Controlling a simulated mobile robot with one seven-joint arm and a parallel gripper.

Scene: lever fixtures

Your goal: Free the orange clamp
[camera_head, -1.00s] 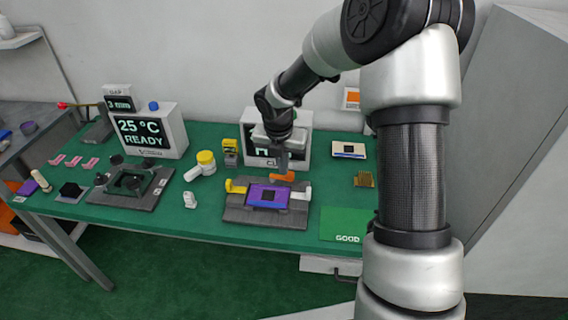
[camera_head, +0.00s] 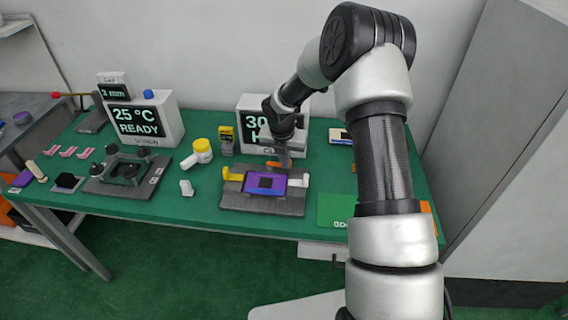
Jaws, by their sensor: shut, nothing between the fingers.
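The orange clamp (camera_head: 272,164) sits at the back edge of the dark fixture plate (camera_head: 262,207), behind a purple board (camera_head: 250,183) with a dark square in its middle. A yellow clamp (camera_head: 232,175) stands at the plate's left side and a white clamp (camera_head: 304,180) at its right. My gripper (camera_head: 285,166) points down at the orange clamp's right part and hides some of it. The gripper is shut and empty. I cannot tell whether it touches the clamp.
A display box (camera_head: 246,118) stands close behind my gripper, with a yellow-and-grey device (camera_head: 226,140) left of it. A yellow-capped white bottle (camera_head: 201,149) lies left of the plate. A green "GOOD" mat (camera_head: 335,208) is to the right.

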